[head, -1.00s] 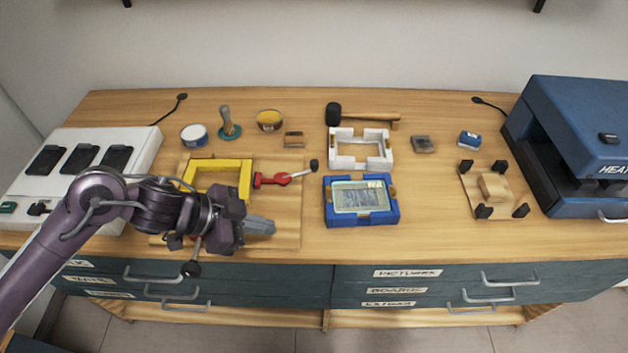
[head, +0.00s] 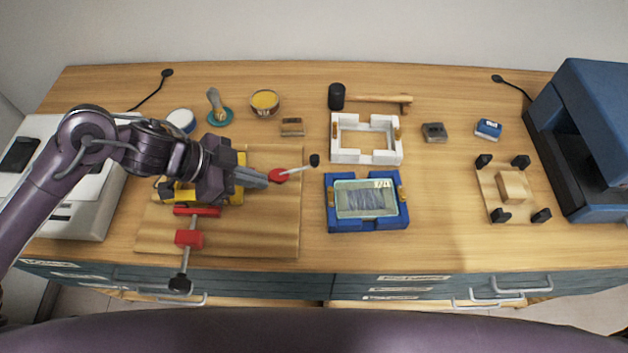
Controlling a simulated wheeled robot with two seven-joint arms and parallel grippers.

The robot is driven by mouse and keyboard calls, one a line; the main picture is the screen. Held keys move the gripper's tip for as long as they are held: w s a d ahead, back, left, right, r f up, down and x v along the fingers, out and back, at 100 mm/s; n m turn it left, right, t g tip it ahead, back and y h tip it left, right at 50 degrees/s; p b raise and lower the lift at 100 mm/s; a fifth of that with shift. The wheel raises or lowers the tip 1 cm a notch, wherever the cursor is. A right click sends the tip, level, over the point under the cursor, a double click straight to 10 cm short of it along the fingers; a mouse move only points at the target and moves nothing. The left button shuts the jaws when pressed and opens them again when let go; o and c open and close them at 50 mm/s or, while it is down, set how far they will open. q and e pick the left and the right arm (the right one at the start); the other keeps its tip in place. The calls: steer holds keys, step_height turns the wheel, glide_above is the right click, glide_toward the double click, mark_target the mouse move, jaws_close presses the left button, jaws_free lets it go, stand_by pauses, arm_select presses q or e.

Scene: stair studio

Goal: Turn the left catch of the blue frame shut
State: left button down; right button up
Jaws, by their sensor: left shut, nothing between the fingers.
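The blue frame (head: 368,224) lies on the table right of centre, with a glazed picture (head: 362,200) inside it. Its left catch (head: 331,193) is a small tan piece on the left side bar; its exact angle is too small to tell. A similar right catch (head: 402,194) is on the right side bar. My left gripper (head: 264,179) is shut and empty, left of the blue frame and apart from it, above the yellow frame and beside a red clamp's end. My right gripper is not in view.
A yellow frame (head: 236,190) sits on a wooden board with red clamps (head: 190,238). A white frame (head: 366,156) lies just behind the blue frame, with a mallet (head: 372,98) behind that. The table is clear right of the blue frame, up to a small post stand (head: 512,186).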

arm_select(q)
steer(key=p, duration=0.2)
glide_toward(328, 192)
step_height(328, 192, down, 4)
steer(key=shift+w+d+r, duration=0.1)
steer(key=shift+w, duration=0.05)
steer(key=shift+w+d+f+p, duration=0.1)
steer(key=shift+w+d+p, duration=0.05)
steer(key=shift+d, duration=0.45)
steer(key=shift+w+d+f+p, duration=0.1)
steer(key=shift+w+d+p, duration=0.1)
steer(key=shift+d, duration=0.4)
steer(key=shift+w+d+f, duration=0.15)
steer(key=shift+d+f, duration=0.1)
steer(key=shift+d, duration=0.5)
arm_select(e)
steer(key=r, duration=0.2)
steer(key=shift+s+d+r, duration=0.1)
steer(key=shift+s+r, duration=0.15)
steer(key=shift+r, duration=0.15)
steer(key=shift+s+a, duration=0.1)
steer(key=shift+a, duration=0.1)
